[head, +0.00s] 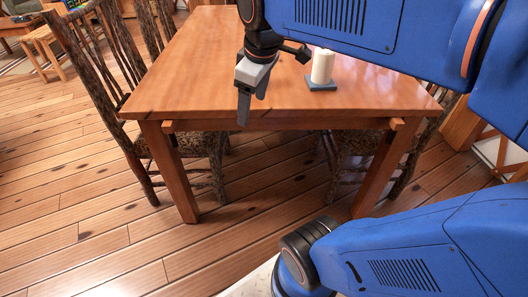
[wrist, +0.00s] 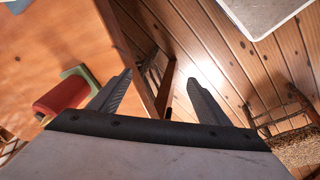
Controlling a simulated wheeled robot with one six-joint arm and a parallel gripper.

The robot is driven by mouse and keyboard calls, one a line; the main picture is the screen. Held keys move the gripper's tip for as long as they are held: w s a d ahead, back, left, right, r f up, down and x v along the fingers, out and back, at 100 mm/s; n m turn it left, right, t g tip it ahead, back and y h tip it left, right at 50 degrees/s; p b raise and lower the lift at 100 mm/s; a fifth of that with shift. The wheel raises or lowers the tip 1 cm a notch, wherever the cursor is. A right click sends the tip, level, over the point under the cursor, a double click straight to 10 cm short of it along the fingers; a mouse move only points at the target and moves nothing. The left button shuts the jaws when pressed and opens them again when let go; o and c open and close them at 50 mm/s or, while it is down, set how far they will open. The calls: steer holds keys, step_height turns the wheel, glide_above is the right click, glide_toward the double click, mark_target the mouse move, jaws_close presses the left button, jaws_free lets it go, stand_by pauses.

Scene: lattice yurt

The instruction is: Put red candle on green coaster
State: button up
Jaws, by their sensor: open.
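The red candle (wrist: 60,98) shows at the left of the wrist view. Its base end meets the green coaster (wrist: 76,72), and it appears to stand upright on it, though the contact is partly hidden. Both are out of sight in the head view, where my arm covers part of the table. My gripper (head: 246,105) is open and empty at the table's near edge. In the wrist view its two fingers (wrist: 158,92) are apart, with the table edge and floor between them. The candle is outside the fingers, to their left.
A cream candle (head: 322,66) stands on a dark blue-grey coaster (head: 321,86) on the wooden table (head: 200,62), right of my gripper. Chairs (head: 95,75) stand around the table. The left part of the tabletop is clear.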

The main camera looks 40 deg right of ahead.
steer(key=s+a+f+m+t, duration=0.1)
steer(key=s+a+f+m, duration=0.1)
steer(key=s+f+m, duration=0.4)
step_height(320, 180, down, 3)
steer(key=s, duration=0.2)
steer(key=shift+s+a+t, duration=0.3)
steer(key=shift+s+a, duration=0.05)
steer(key=shift+s, duration=0.05)
stand_by(1.4)
